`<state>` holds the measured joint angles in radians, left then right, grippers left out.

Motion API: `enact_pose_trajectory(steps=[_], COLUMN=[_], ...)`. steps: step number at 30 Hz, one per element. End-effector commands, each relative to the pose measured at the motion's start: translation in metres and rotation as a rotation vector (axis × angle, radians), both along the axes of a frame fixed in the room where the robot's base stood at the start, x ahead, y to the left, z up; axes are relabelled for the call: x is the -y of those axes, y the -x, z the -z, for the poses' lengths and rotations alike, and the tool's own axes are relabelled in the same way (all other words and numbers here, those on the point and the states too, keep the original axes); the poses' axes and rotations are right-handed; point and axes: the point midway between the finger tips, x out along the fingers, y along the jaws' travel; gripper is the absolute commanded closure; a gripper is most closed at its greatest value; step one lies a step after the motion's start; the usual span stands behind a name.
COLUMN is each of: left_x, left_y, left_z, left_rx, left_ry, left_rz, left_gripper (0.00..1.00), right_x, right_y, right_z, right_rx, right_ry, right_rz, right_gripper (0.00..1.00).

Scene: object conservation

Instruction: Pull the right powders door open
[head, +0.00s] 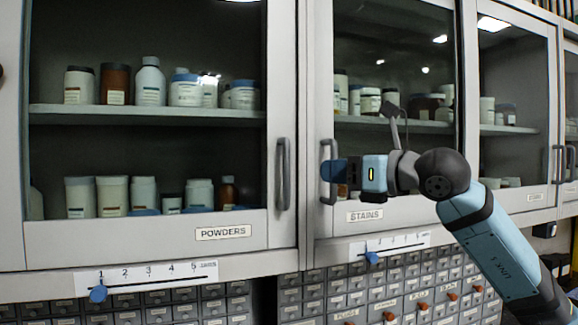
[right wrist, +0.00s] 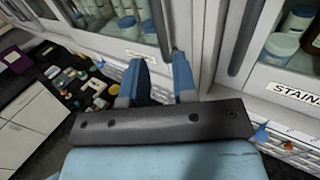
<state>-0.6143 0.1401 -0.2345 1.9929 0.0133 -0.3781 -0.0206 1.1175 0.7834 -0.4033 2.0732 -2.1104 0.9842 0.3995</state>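The powders door (head: 247,231) is a grey-framed glass door with a "POWDERS" label, and it looks shut. Its vertical dark handle (head: 283,173) is on its right edge; the handle also shows in the right wrist view (right wrist: 160,22). My right gripper (head: 332,172) reaches in from the right, its blue fingers in front of the stains door's handle in the head view. In the right wrist view its fingers (right wrist: 157,78) are spread apart and empty. The powders handle's lower end appears beyond the gap, close to the right finger; I cannot tell the distance. My left gripper is out of view.
The stains door (head: 420,205) with its own handle (head: 328,190) stands just right of the powders door. Bottles and jars stand on the shelf (head: 150,113) behind glass. Scale strips with blue sliders (head: 98,293) and small labelled drawers (head: 375,298) lie below the doors.

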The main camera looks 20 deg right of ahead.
Motion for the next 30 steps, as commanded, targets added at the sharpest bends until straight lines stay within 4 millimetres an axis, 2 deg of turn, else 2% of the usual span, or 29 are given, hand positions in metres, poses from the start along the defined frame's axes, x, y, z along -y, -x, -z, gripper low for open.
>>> enact_pose_trajectory(steps=[1,9,15,20,28,29,30], left_x=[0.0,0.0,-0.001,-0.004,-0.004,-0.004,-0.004], left_y=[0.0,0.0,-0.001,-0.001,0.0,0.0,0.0], left_z=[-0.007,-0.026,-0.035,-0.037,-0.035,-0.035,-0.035], left_rx=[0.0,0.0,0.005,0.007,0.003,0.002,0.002], left_ry=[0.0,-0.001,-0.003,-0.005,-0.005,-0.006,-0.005], left_rz=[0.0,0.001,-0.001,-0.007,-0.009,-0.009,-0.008], left_gripper=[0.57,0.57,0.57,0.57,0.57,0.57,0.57], right_x=[-0.007,-0.041,-0.058,-0.063,-0.064,-0.064,-0.064], right_y=[-0.009,-0.055,-0.079,-0.087,-0.088,-0.088,-0.088], right_z=[-0.004,-0.005,-0.002,-0.001,0.0,0.0,0.0], right_rx=[-0.002,-0.002,-0.001,0.0,0.0,0.0,0.0], right_ry=[-0.003,-0.003,-0.003,-0.002,-0.002,-0.002,-0.002], right_rz=[-0.004,-0.004,-0.004,-0.002,-0.002,-0.002,-0.002], right_gripper=[0.74,0.74,0.74,0.74,0.74,0.76,0.85])
